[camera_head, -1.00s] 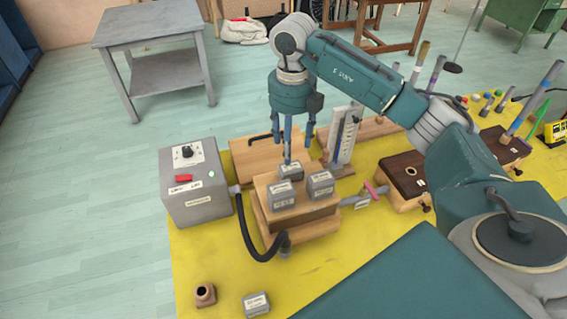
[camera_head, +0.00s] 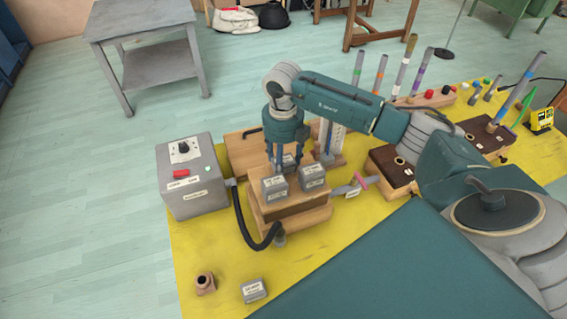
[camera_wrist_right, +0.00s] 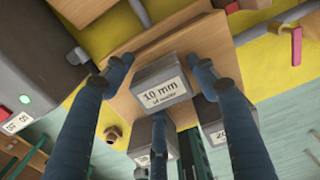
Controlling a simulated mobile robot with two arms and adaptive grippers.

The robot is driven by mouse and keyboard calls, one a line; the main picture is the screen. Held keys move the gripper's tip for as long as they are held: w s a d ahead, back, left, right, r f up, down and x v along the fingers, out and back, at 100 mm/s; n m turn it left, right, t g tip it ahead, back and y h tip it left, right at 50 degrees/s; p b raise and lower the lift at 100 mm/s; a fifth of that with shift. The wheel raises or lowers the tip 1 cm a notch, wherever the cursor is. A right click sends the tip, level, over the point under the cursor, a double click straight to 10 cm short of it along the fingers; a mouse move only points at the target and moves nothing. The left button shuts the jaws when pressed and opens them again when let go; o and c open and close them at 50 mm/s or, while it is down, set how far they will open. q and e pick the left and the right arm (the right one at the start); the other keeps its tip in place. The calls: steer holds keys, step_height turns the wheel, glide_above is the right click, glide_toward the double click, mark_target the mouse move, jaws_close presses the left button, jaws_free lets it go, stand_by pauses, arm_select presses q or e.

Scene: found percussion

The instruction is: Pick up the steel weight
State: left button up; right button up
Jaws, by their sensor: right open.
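Three grey steel weights sit on a wooden box (camera_head: 290,212). The back one (camera_head: 289,160) is partly hidden by my right gripper (camera_head: 285,163). The front left weight (camera_head: 275,187) and front right weight (camera_head: 312,176) stand close to it. In the right wrist view, a weight labelled "10 mm of water" (camera_wrist_right: 160,88) lies between the spread fingers of my open right gripper (camera_wrist_right: 160,75). The fingertips are around it; I cannot tell if they touch. A fourth weight (camera_head: 254,290) lies on the yellow mat at the front. My left gripper is not in view.
A grey control box (camera_head: 190,200) with a black hose (camera_head: 243,225) stands left of the wooden box. A small brown pot (camera_head: 205,283) is on the yellow mat (camera_head: 350,235). A gauge stand (camera_head: 330,145) rises behind.

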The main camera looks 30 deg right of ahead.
steer(key=c, duration=1.3)
steer(key=shift+c, duration=0.3)
steer(key=shift+r, duration=0.15)
